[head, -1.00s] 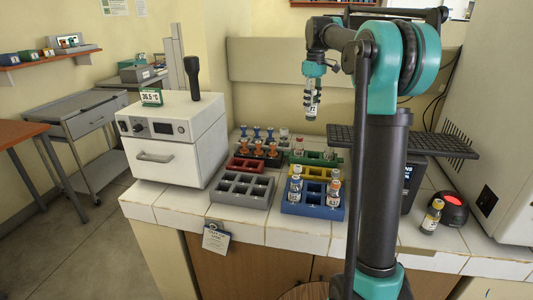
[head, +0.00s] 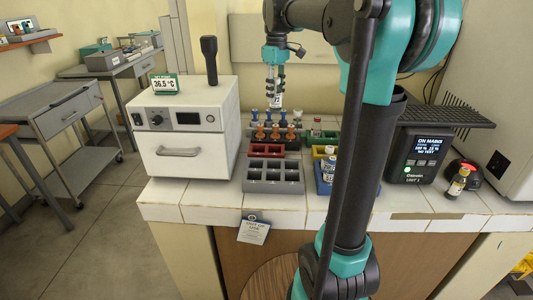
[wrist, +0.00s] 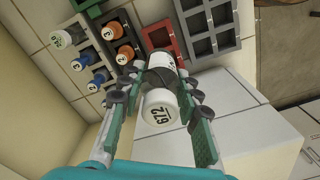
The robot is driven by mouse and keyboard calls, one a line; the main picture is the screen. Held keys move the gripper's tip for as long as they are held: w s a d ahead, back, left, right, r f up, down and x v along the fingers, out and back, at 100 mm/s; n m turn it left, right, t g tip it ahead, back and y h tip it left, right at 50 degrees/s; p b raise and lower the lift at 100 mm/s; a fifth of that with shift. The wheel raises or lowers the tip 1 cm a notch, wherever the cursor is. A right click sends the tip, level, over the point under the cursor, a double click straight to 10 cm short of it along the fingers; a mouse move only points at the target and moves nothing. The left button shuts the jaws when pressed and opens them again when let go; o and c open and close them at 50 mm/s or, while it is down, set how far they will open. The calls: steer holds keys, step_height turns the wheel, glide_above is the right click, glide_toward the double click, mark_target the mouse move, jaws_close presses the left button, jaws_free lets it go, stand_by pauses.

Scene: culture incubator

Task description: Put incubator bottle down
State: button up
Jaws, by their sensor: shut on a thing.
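The incubator bottle (wrist: 160,112), white-capped with a "672" style marking, is held between the fingers of my gripper (wrist: 160,88) in the wrist view. In the head view my gripper (head: 274,80) points down with the bottle (head: 275,99) hanging upright below it. It appears in line with the blue- and orange-capped bottles of the dark rack; its exact height above the counter is unclear. The white incubator (head: 185,125) stands at left with its front door closed.
An empty grey rack (head: 272,186) lies at the counter front, with a red rack (head: 269,151) behind it. Green, yellow and blue racks are partly hidden behind my arm. A thermometer display (head: 164,84) stands on the incubator. An amber bottle (head: 457,184) stands at right.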

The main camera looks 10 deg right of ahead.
mark_target(276, 112)
step_height(276, 112, down, 19)
steer(key=shift+f, duration=0.15)
stand_by(0.4)
steer(key=shift+f, duration=0.1)
steer(key=o, duration=1.2)
steer(key=shift+c, duration=0.2)
step_height(276, 112, up, 12)
steer(key=shift+r, duration=0.15)
